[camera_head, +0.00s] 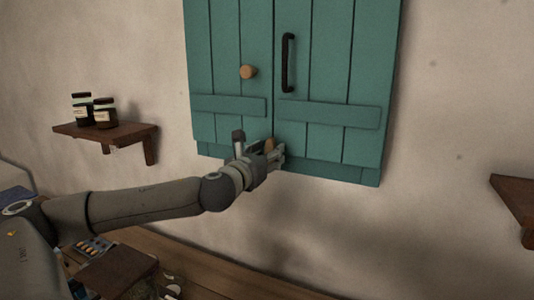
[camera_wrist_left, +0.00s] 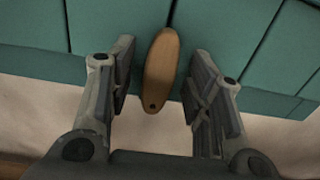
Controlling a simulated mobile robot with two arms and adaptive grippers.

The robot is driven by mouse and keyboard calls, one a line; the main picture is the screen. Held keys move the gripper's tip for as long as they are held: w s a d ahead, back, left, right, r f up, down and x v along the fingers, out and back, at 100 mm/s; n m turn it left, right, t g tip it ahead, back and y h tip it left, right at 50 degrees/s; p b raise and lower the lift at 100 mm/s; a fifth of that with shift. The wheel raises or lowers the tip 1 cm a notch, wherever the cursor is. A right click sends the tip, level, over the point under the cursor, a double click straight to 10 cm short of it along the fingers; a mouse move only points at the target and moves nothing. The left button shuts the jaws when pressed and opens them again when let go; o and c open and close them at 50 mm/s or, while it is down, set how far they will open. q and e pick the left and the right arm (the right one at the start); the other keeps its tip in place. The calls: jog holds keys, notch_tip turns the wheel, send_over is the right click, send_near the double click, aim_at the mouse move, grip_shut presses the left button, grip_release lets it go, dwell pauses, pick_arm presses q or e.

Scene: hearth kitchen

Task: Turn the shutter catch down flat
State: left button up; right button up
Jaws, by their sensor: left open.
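The wooden shutter catch (camera_wrist_left: 162,70) is an oval tan piece at the bottom of the green shutters (camera_head: 330,55). In the left wrist view it stands nearly upright, tilted slightly, over the seam between the two shutter leaves. In the head view only a small part of the catch (camera_head: 270,145) shows beside my gripper. My left gripper (camera_head: 278,155) is at the lower edge of the shutters. In the left wrist view its open fingers (camera_wrist_left: 157,85) stand on either side of the catch, with gaps on both sides. My right gripper is not in view.
A round wooden knob (camera_head: 248,72) and a black handle (camera_head: 288,62) are on the shutters above. A wall shelf (camera_head: 110,133) with two jars is at left. Another shelf (camera_head: 515,200) is at the right edge. A wooden worktop (camera_head: 220,280) lies below. The wall right of the shutters is bare.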

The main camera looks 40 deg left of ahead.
pick_arm(q)
grip_shut()
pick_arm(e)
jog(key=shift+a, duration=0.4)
